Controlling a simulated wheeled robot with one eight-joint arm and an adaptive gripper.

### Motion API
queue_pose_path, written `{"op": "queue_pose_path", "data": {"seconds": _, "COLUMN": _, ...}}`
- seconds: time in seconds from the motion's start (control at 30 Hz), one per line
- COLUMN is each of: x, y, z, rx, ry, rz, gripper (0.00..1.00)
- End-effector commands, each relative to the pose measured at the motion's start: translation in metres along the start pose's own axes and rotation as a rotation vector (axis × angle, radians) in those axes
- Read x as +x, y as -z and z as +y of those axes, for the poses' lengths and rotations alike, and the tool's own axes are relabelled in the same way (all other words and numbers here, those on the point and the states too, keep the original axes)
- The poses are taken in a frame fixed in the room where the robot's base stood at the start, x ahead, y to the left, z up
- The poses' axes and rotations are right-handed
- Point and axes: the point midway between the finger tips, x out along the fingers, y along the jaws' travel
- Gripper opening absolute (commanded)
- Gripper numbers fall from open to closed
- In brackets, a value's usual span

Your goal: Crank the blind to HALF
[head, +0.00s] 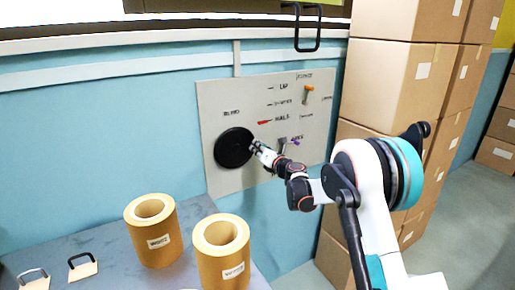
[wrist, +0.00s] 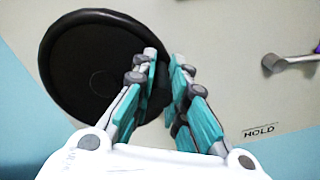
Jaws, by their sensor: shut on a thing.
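The blind's crank is a round black disc (head: 233,148) on a pale wall panel (head: 222,100) marked BLIND. It also fills the upper left of the wrist view (wrist: 85,65). My gripper (head: 258,148) is at the disc's right edge. In the wrist view my gripper's teal fingers (wrist: 164,65) are close together over the disc's right side, shut on the crank's handle, which they mostly hide.
An orange-handled lever (head: 308,90) and a purple-tipped lever (head: 294,142) are on the panel's right. Two kraft rolls (head: 153,238) (head: 236,262) stand on the grey table below. Stacked cartons (head: 400,85) rise right of the panel. A black handle (head: 307,45) hangs above.

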Motion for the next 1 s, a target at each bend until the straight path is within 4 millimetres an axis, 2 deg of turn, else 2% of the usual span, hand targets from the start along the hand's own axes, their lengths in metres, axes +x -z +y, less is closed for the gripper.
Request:
{"op": "queue_pose_path", "data": {"seconds": 0.67, "x": -0.0004, "y": 0.0041, "z": -0.0035, "rx": 0.064, "ry": 0.002, "rz": -0.001, "gripper": 0.0}}
{"op": "queue_pose_path", "data": {"seconds": 0.7, "x": -0.0004, "y": 0.004, "z": -0.0036, "rx": 0.064, "ry": 0.002, "rz": -0.001, "gripper": 0.22}}
{"op": "queue_pose_path", "data": {"seconds": 0.77, "x": -0.0004, "y": 0.004, "z": -0.0036, "rx": 0.064, "ry": 0.002, "rz": -0.001, "gripper": 0.33}}
{"op": "queue_pose_path", "data": {"seconds": 1.0, "x": -0.0001, "y": 0.0042, "z": -0.0028, "rx": 0.064, "ry": 0.0, "rz": 0.0, "gripper": 0.35}}
